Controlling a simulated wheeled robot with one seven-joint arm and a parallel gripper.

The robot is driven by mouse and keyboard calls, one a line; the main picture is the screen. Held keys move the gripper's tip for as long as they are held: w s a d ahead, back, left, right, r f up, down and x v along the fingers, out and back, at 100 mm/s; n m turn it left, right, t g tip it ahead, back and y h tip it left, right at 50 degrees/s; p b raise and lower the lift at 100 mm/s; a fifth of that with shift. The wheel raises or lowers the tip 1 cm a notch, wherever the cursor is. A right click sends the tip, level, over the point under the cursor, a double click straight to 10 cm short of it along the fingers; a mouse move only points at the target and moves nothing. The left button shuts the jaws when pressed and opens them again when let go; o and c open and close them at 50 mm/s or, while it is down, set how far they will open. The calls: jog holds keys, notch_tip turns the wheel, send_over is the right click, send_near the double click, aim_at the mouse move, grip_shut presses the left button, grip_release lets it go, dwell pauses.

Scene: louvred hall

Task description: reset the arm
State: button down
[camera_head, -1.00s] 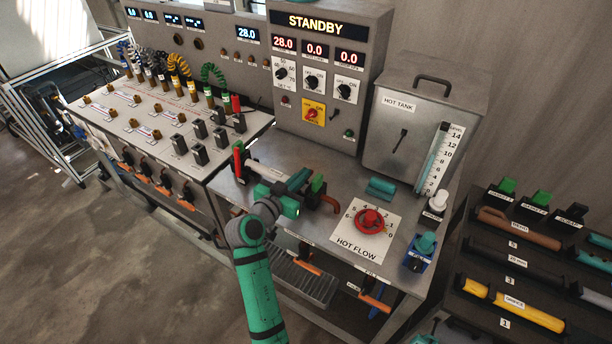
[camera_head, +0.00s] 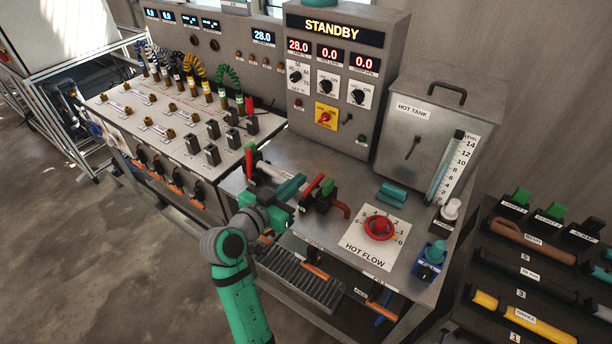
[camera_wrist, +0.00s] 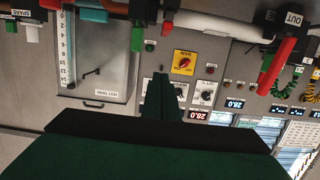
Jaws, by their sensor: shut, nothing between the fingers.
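My arm is green and grey and reaches up from the bottom of the head view to the bench. My gripper (camera_head: 294,186) is shut and empty, just left of a valve with a red handle (camera_head: 313,186) and a green part; whether they touch is unclear. In the wrist view, which is upside down, the closed dark green fingers (camera_wrist: 160,100) point toward the control panel. The panel (camera_head: 340,60) reads STANDBY.
A red HOT FLOW dial (camera_head: 379,227) and a blue-based fitting (camera_head: 432,256) sit to the right on the bench. The HOT TANK (camera_head: 430,125) stands behind. A sloped board (camera_head: 175,125) with cables and plugs is at left. A rack (camera_head: 540,260) stands at right.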

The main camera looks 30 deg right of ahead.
jog(key=shift+v, duration=0.75)
jog(key=s+a+f+n+t+y, duration=0.35)
jog(key=s+a+f+n, duration=0.3)
jog(key=f, duration=0.35)
jog(key=s+a+f+n+t+y, duration=0.3)
jog(key=s+a+f+n+y, duration=0.3)
jog(key=f, duration=0.5)
jog(key=s+a+r+y, duration=0.1)
jog(key=s+a, duration=0.2)
jog(key=s, duration=0.5)
jog(key=s+a+r+y, duration=0.2)
jog(key=s+a, duration=0.2)
jog(key=s, duration=0.5)
jog(key=s+a+r+t+y, duration=0.1)
jog(key=s+a, duration=0.2)
jog(key=s, duration=0.6)
jog(key=shift+a+r+y, duration=0.2)
jog(key=shift+r+y, duration=0.05)
jog(key=shift+y, duration=0.1)
jog(key=shift+w, duration=0.15)
